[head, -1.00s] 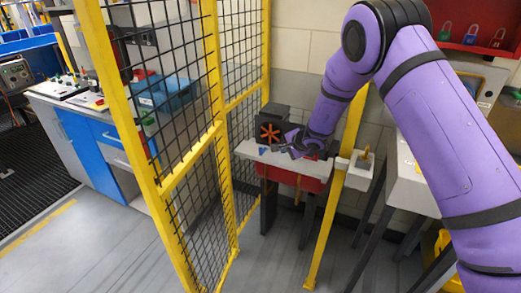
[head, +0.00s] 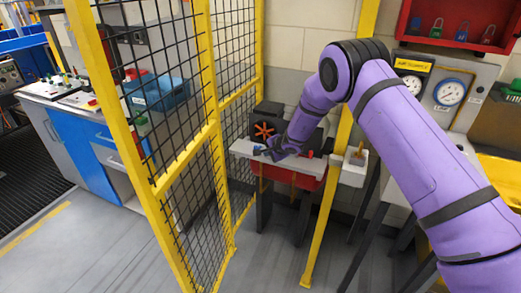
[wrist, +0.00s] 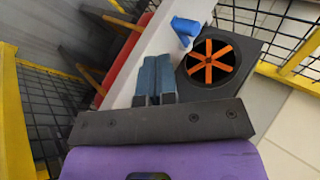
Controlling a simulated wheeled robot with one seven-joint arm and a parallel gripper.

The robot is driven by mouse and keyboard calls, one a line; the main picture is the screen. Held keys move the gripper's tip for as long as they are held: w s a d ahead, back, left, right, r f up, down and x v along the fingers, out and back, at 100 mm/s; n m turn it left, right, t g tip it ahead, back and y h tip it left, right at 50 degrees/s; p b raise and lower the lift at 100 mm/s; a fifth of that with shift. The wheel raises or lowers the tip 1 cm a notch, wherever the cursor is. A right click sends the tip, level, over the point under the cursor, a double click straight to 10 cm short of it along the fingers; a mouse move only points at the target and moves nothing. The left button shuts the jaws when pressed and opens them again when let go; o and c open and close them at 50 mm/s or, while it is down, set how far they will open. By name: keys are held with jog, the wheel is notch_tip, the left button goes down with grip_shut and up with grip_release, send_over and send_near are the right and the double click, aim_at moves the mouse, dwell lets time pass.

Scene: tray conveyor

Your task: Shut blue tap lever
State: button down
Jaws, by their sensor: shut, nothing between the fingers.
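The blue tap lever (head: 257,150) is a small blue piece at the left end of the light bench top, in front of a dark box. In the wrist view the blue lever (wrist: 185,30) stands just beyond and to the right of my fingertips, with a small gap showing. My gripper (head: 266,153) is low over the bench top, just right of the lever. In the wrist view my gripper (wrist: 155,62) has its two blue-grey fingers side by side, shut and empty. The lever's base is too small to make out.
The dark box with an orange-spoked round opening (wrist: 208,62) is close to the right of my fingers. Yellow-framed mesh fencing (head: 215,120) stands left of the bench, and a yellow post (head: 335,160) stands to its right. A small red piece (head: 308,154) is on the bench's right part.

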jog(key=shift+w+a+f, duration=0.3)
jog(key=shift+w+a, duration=0.55)
jog(key=shift+w, duration=0.1)
jog(key=shift+w+a+f, duration=0.25)
jog(key=shift+w+a, duration=0.6)
jog(key=shift+w, duration=0.05)
jog(key=shift+a, duration=0.2)
